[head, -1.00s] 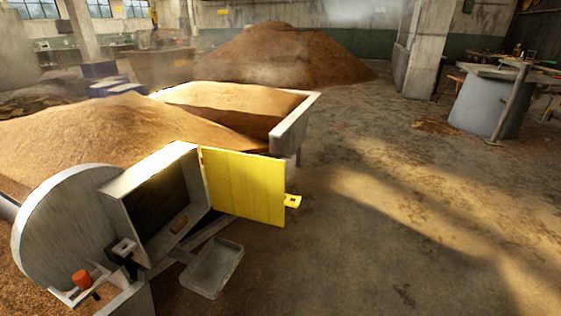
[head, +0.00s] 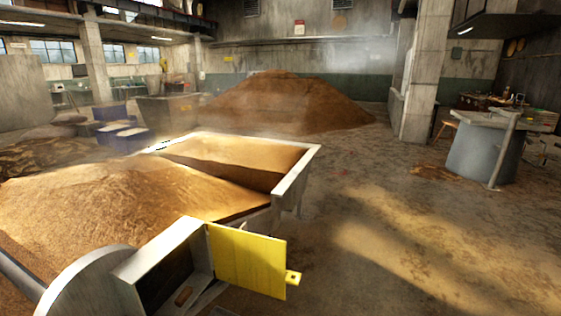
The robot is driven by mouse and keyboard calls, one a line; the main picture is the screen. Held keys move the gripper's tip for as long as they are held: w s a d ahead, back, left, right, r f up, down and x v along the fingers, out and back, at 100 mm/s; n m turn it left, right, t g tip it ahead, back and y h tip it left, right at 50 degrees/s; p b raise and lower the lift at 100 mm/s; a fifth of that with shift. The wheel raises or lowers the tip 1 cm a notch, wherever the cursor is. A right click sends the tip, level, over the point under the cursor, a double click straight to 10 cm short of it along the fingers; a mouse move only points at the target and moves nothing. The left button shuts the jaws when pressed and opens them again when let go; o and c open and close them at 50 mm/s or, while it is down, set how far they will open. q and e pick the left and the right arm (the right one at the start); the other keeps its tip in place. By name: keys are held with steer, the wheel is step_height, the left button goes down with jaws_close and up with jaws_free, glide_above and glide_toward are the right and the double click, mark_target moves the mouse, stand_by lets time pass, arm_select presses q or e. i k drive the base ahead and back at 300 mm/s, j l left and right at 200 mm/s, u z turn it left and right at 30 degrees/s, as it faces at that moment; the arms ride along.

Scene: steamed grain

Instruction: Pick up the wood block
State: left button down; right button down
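A small brown piece (head: 183,297) lies low inside the open grey metal box (head: 160,252) at the bottom of the head view. It may be the wood block, but it is too small and dark to tell. The box's yellow door (head: 247,262) stands open to the right. Neither of my grippers is in view.
A long trough (head: 300,172) heaped with grain stands behind the box. A large grain pile (head: 290,103) lies at the back. A grey round-based table (head: 487,147) and a concrete pillar (head: 420,75) stand at the right. The floor at right centre is open.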

mark_target(186, 292)
steer(key=i+l+u, duration=0.1)
steer(key=u, duration=1.2)
steer(key=l+u, duration=0.35)
steer(key=l, duration=0.25)
steer(key=l+u, duration=0.35)
steer(key=l, duration=0.3)
steer(key=l+u, duration=0.4)
steer(key=l, duration=0.2)
steer(key=k+l+u, duration=0.2)
steer(key=l+u, duration=0.15)
steer(key=l, duration=0.25)
steer(key=k+l, duration=0.15)
steer(key=l, duration=0.2)
steer(key=k+l, duration=0.1)
steer(key=l, duration=0.3)
steer(key=k+l, duration=0.15)
steer(key=l, duration=0.2)
steer(key=k+l, duration=0.1)
steer(key=l, duration=0.3)
